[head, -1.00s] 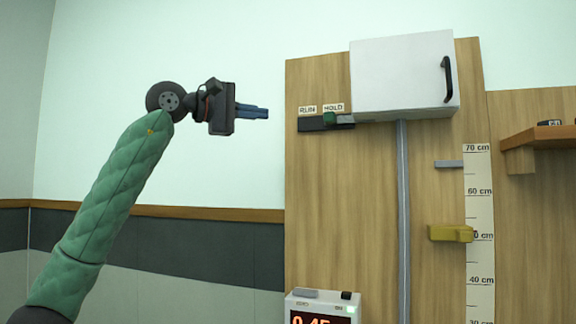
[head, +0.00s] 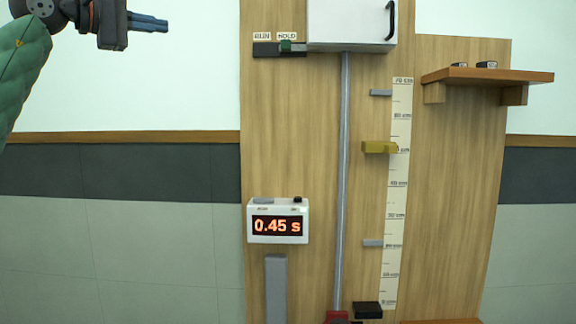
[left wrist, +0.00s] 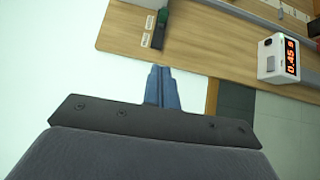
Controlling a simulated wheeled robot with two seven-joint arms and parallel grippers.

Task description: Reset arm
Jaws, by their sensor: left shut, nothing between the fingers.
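My left gripper (head: 148,22) is at the upper left in the head view, its blue fingers pointing right toward the wooden board. It is shut and empty, in front of the pale wall and apart from the board. In the left wrist view its fingers (left wrist: 162,88) lie together, with nothing between them. A RUN/HOLD switch (head: 287,47) with a green knob sits at the board's upper left, right of the gripper. It also shows in the left wrist view (left wrist: 160,20). My right gripper is in neither view.
A white box (head: 345,22) with a black handle is at the board's top. A timer (head: 278,222) reads 0.45 s. A yellow block (head: 378,147) sits beside the scale (head: 398,190). A wooden shelf (head: 487,76) juts out at right.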

